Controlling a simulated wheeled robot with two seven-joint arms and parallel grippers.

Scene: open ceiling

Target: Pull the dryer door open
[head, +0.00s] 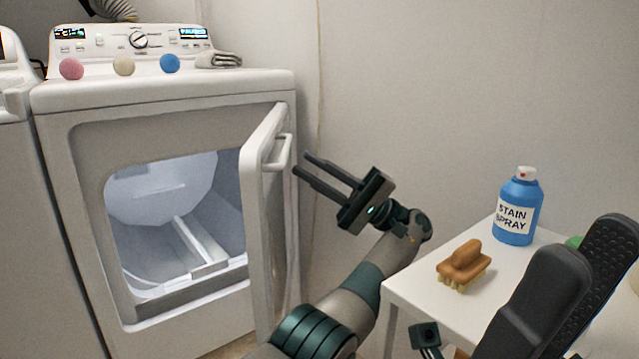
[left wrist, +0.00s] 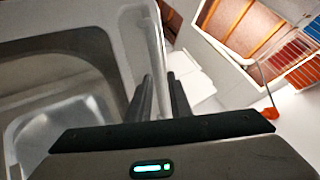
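The white dryer (head: 180,95) stands at the left. Its door (head: 262,200) stands swung outward, hinged at the right, and the lit drum (head: 165,190) shows inside. The door handle (head: 284,153) is a white bar on the door's outer face. My left gripper (head: 302,163) is open and empty, its fingertips just right of the handle and apart from it. In the left wrist view, the two fingers (left wrist: 162,88) point toward the door edge with a gap between them. My right gripper (head: 580,275) is large at the lower right, its fingers apart.
A white table (head: 405,285) at the right holds a blue stain spray bottle (head: 518,208), a wooden brush (head: 463,265) and a partly hidden green thing. Pink, beige and blue balls (head: 124,66) and a folded cloth (head: 218,60) lie on the dryer top.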

